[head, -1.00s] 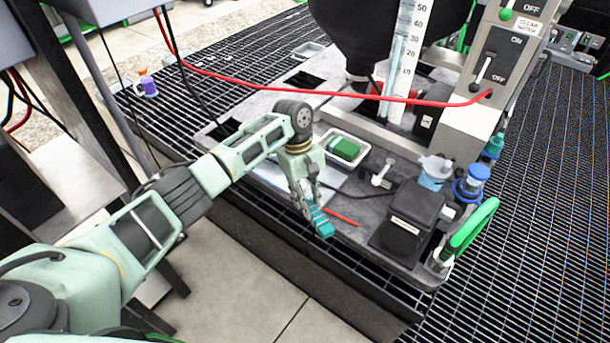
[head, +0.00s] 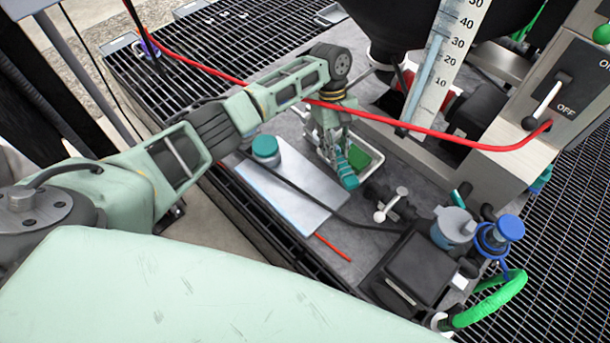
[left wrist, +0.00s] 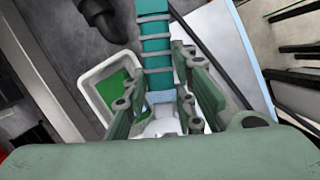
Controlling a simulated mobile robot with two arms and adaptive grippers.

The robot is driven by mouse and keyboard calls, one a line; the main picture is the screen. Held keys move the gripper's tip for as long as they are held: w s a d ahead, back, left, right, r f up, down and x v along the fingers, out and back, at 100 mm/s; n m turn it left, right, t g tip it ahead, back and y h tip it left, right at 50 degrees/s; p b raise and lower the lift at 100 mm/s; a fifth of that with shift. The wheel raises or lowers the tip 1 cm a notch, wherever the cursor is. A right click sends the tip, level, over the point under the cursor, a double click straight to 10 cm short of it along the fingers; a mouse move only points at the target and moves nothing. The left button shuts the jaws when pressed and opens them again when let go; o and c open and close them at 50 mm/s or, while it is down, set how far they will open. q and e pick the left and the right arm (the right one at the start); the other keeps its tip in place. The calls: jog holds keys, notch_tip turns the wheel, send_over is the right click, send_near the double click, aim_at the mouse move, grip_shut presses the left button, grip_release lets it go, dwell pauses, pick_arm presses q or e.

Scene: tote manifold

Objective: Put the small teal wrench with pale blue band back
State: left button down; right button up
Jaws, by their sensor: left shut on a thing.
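The teal wrench (head: 347,174) is in my left gripper (head: 328,145). In the left wrist view the wrench (left wrist: 155,45) runs up from between the fingers (left wrist: 162,112), with pale ridges across it and a pale blue part at the fingers. My left gripper is shut on it. It is over or beside a small white tray (left wrist: 92,75) with a green inside; the tray also shows in the head view (head: 378,160), partly hidden by the gripper. I cannot tell whether the wrench touches anything below. My right gripper is not in view.
A teal-lidded jar (head: 265,150) stands on a pale board (head: 300,195) left of the gripper. A white-handled valve (head: 390,206), a black box (head: 402,268) and a blue-capped bottle (head: 508,229) stand to the right.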

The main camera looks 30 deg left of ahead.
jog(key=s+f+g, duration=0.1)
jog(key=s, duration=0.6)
pick_arm(q)
jog(key=s+a+f, duration=0.2)
jog(key=s+a+f+b, duration=0.1)
jog(key=s+a+f, duration=0.1)
jog(key=s, duration=0.1)
jog(key=s+a+f+b, duration=0.1)
jog(key=s+a+f, duration=0.1)
jog(key=s+a, duration=0.1)
jog(key=shift+s, duration=0.15)
jog(key=shift+s+a+f+b, duration=0.25)
jog(key=shift+s+f+b, duration=0.15)
jog(key=shift+s+f, duration=0.05)
notch_tip(320, 180, down, 4)
jog(key=b, duration=0.5)
jog(key=shift+r, duration=0.2)
jog(key=c, duration=1.8)
grip_release()
jog(key=o, duration=0.3)
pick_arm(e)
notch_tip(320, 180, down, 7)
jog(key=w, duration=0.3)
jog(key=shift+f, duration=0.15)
pick_arm(q)
jog(key=shift+o, duration=0.2)
jog(key=v, duration=1.2)
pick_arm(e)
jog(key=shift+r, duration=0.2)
